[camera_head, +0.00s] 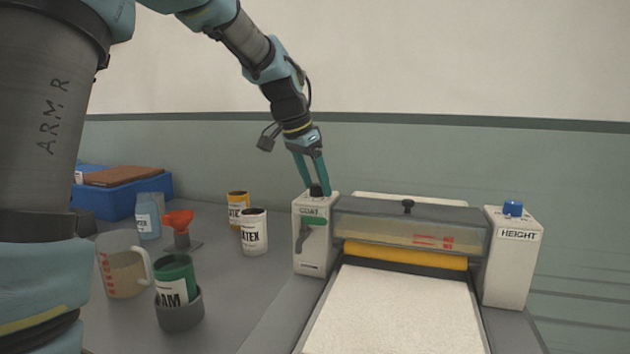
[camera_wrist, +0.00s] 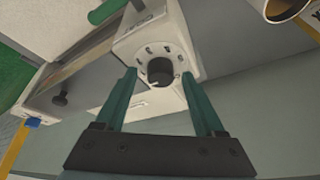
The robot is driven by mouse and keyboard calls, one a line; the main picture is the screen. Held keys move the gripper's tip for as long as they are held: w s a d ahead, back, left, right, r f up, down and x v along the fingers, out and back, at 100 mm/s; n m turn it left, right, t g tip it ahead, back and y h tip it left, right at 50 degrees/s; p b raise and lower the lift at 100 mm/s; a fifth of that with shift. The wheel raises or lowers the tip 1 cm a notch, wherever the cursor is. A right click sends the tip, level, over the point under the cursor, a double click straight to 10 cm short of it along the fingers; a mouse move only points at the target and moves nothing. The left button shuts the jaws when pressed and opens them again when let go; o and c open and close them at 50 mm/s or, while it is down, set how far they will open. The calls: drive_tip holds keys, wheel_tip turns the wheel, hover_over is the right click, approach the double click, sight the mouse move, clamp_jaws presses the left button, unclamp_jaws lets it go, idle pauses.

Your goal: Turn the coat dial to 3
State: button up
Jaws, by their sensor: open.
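The coat dial (camera_wrist: 160,72) is a black round knob on top of the white COAT housing (camera_head: 312,255). In the wrist view marks ring the knob, but their numbers are too small to read. The knob also shows at the fingertips in the head view (camera_head: 316,190). My gripper (camera_head: 315,180) points down over the housing with its teal fingers open. In the wrist view my gripper (camera_wrist: 160,78) has one finger on each side of the knob, with gaps between. I cannot tell the exact fingertip height relative to the knob.
The coater has a yellow roller (camera_head: 405,255), a white mattress sheet (camera_head: 395,310) and a HEIGHT housing (camera_head: 510,265) with a blue knob (camera_head: 513,208).

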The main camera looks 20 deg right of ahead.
clamp_jaws()
idle(0.7)
